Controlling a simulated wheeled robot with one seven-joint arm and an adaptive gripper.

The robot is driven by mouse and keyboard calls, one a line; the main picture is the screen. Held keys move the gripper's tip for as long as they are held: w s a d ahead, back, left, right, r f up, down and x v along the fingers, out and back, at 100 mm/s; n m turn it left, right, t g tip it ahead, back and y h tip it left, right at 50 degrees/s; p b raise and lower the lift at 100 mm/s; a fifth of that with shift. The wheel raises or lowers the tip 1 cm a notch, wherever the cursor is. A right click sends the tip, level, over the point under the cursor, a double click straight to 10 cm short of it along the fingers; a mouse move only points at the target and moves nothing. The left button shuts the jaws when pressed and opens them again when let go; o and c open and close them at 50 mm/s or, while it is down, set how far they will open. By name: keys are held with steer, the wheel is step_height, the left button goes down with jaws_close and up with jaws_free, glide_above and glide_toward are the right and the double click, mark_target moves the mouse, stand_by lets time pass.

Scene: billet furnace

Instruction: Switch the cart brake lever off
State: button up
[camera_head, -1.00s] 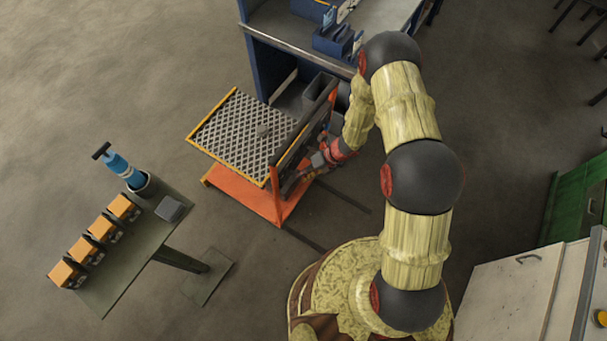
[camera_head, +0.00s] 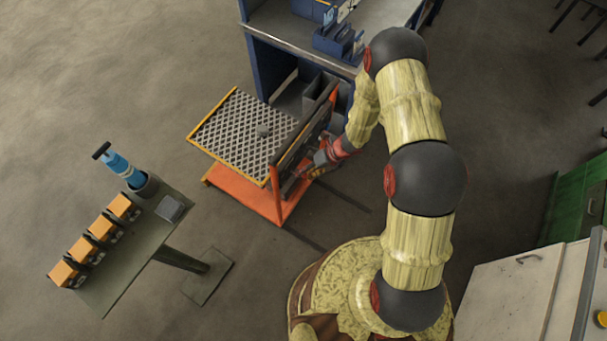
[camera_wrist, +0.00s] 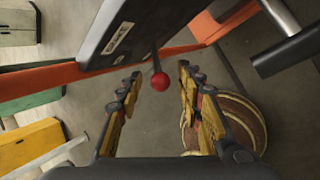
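The cart (camera_head: 245,135) has a mesh top with a yellow rim and an orange frame. In the wrist view the brake lever is a thin dark rod with a red ball knob (camera_wrist: 160,81), below a dark panel (camera_wrist: 125,30) that carries a small white label. My gripper (camera_wrist: 157,75) is open, one finger on each side of the knob, with gaps to both sides. In the head view my gripper (camera_head: 300,172) is at the cart's right side, partly hidden by the cart, and the lever cannot be made out.
A blue workbench (camera_head: 290,38) stands behind the cart. A small green table (camera_head: 130,262) with orange blocks and a blue tool is at the left. A green cabinet (camera_head: 577,200) and a pale cabinet (camera_head: 510,300) stand at the right. Orange frame bars (camera_wrist: 45,80) are close to my gripper.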

steer(key=v, duration=1)
steer(key=shift+d+r, duration=0.25)
steer(key=s+r+n+g, duration=0.2)
steer(key=s+n, duration=0.4)
steer(key=n, duration=0.3)
steer(key=s+d+r+n+t+h+b, duration=0.2)
steer(key=s+r+n+b, duration=0.2)
steer(key=r+n, duration=0.4)
steer(key=s+d+r+n+t+h+b, duration=0.2)
steer(key=s+r+n+b, duration=0.3)
steer(key=r+n, duration=0.3)
steer(key=s+d+r+n+t+h+b, duration=0.2)
steer(key=r+n, duration=0.6)
steer(key=r, duration=0.5)
steer(key=shift+s+d+r+t+h+b, duration=0.35)
steer(key=shift+s+d+t+b, duration=0.35)
steer(key=shift+s+b, duration=0.55)
